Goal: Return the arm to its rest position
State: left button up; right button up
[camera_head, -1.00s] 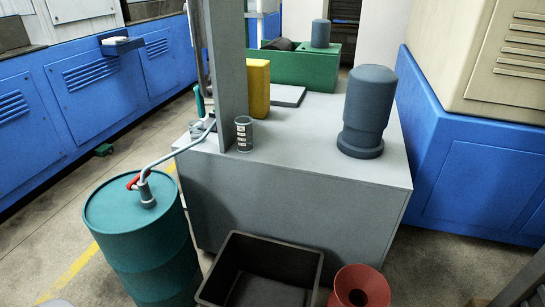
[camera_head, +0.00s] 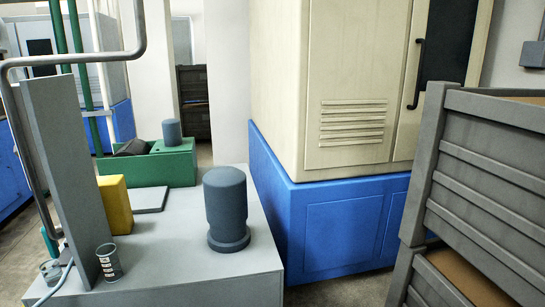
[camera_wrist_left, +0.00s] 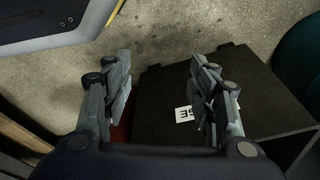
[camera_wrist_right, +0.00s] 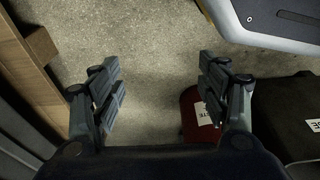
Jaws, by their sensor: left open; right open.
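My left gripper (camera_wrist_left: 165,95) is open and empty in the left wrist view, above a dark bin (camera_wrist_left: 258,95) with a white label. My right gripper (camera_wrist_right: 160,90) is open and empty in the right wrist view, above bare concrete floor. A red container (camera_wrist_right: 197,115) is partly hidden behind its right finger. Neither gripper shows in the head view.
Stacked grey crates (camera_head: 490,170) stand at the right. A beige and blue machine (camera_head: 335,225) stands behind. A wooden box (camera_wrist_right: 25,55) is left of my right gripper.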

pick_arm(q)
jog(key=s+a+f+p, duration=0.1)
jog(key=s+p, duration=0.3)
jog(key=s, duration=0.4)
jog(key=s+a+f+g+p, duration=0.1)
jog(key=s+a+f+p, duration=0.1)
jog(key=s+p, duration=0.3)
jog(key=s, duration=0.2)
jog(key=shift+s+f, duration=0.35)
jog(key=shift+s, duration=0.05)
pick_arm(e)
jog(key=s+d+f, duration=0.1)
jog(key=s+f, duration=0.1)
jog(key=s, duration=0.6)
jog(key=s+d+f+g, duration=0.1)
jog(key=s+d, duration=0.1)
jog(key=s, duration=0.6)
jog(key=shift+f, duration=0.35)
jog(key=shift+w, duration=0.1)
